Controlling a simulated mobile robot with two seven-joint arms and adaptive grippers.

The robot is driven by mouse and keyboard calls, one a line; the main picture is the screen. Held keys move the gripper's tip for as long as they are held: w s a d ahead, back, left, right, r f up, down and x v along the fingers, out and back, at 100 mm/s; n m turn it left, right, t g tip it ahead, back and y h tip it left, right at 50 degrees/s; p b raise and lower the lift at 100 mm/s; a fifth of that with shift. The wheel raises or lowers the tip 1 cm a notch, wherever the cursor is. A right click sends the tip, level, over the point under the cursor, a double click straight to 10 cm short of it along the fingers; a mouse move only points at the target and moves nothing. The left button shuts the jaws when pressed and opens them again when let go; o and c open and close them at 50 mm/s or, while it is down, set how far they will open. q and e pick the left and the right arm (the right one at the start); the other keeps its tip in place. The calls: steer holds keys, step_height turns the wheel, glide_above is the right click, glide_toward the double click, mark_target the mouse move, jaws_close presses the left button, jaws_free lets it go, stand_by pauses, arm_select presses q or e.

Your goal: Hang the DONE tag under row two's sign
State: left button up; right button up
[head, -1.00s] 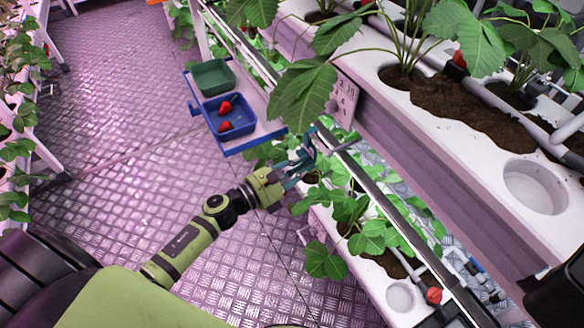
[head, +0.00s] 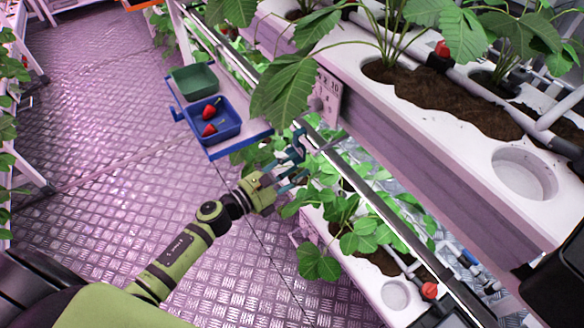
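The sign (head: 329,94) is a small pale plate with dark marks on the end of the upper white planter. A leaf covers part of its left side, and its text is too small to read. A small pinkish piece (head: 315,103) shows at its left edge; I cannot tell what it is. My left gripper (head: 298,163) is below and left of the sign, among leaves by the metal rail. Its teal fingers look spread apart, with nothing clearly held between them. I cannot make out the DONE tag. My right gripper is not in view.
A shelf with a blue tray (head: 238,126) holding red berries and a green tray (head: 194,79) stands left of the sign. A metal rail (head: 384,210) runs diagonally below the upper planter (head: 470,165). Lower plants (head: 350,220) crowd the gripper's right.

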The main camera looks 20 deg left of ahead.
arm_select(q)
steer(key=v, duration=1.2)
steer(key=s+a+f+n+g+y+p, duration=0.2)
steer(key=s+a+f+n+y, duration=0.15)
steer(key=f+n, duration=0.75)
steer(key=s+a+f+n+g+y+p, duration=0.25)
steer(key=f+n+y, duration=0.25)
steer(key=f+n, duration=0.6)
steer(key=s+d+f+n+g+p, duration=0.1)
steer(key=s+d+f+n+g, duration=0.1)
steer(key=s+n, duration=0.4)
steer(key=s+d+f+n+g+p, duration=0.1)
steer(key=s+d+f+n+g, duration=0.1)
steer(key=s+f+n+g, duration=0.2)
steer(key=s+d+f+n+g+p, duration=0.1)
steer(key=s+f+n+g, duration=0.3)
steer(key=s, duration=1.3)
step_height(320, 180, down, 4)
steer(key=d+n, duration=0.1)
steer(key=n, duration=0.2)
steer(key=shift+s+d+f+n+y, duration=0.2)
steer(key=shift+d+f+n+y, duration=0.1)
steer(key=shift+d+y, duration=0.1)
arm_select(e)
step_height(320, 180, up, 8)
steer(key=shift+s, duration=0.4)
arm_select(q)
steer(key=shift+r, duration=0.1)
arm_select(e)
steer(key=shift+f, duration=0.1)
